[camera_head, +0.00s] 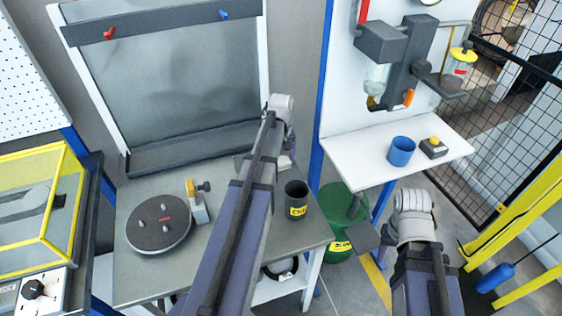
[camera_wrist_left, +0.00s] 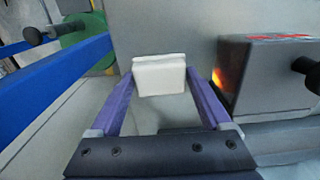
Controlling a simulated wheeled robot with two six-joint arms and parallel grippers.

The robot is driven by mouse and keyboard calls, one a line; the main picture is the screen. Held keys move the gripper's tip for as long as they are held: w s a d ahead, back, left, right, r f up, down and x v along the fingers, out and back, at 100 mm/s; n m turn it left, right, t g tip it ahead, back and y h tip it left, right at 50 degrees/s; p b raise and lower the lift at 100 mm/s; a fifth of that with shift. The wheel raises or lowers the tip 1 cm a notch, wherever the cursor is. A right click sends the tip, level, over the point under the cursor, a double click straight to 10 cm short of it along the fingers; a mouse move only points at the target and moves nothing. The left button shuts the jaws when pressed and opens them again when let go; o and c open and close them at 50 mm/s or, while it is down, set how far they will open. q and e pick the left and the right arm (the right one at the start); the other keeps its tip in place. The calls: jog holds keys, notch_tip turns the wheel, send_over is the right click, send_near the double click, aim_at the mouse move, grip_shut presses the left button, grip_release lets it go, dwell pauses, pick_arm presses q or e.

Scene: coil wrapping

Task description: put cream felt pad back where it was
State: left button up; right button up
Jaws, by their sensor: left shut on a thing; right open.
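The cream felt pad (camera_wrist_left: 160,76) shows in the left wrist view as a small pale block between the purple fingers of my left gripper (camera_wrist_left: 163,88). The gripper is shut on it. A grey surface lies behind and around the pad; I cannot tell whether the pad touches it. My right gripper (camera_head: 364,226) is open, beside the white shelf's left front side, and appears empty.
A black turntable (camera_head: 158,224) and a dark cup (camera_head: 297,198) with a yellow label stand on the bench. A green drum (camera_head: 340,205) stands right of it. In the left wrist view a grey box (camera_wrist_left: 265,80) is close right of the fingers. The white shelf holds a blue cup (camera_head: 401,152).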

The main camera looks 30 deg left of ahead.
aim_at(281, 160)
pick_arm(q)
jog(key=shift+f, duration=0.1)
jog(key=o, duration=1)
notch_tip(281, 160, up, 12)
jog(key=p, duration=1.2)
jog(key=shift+r, duration=0.2)
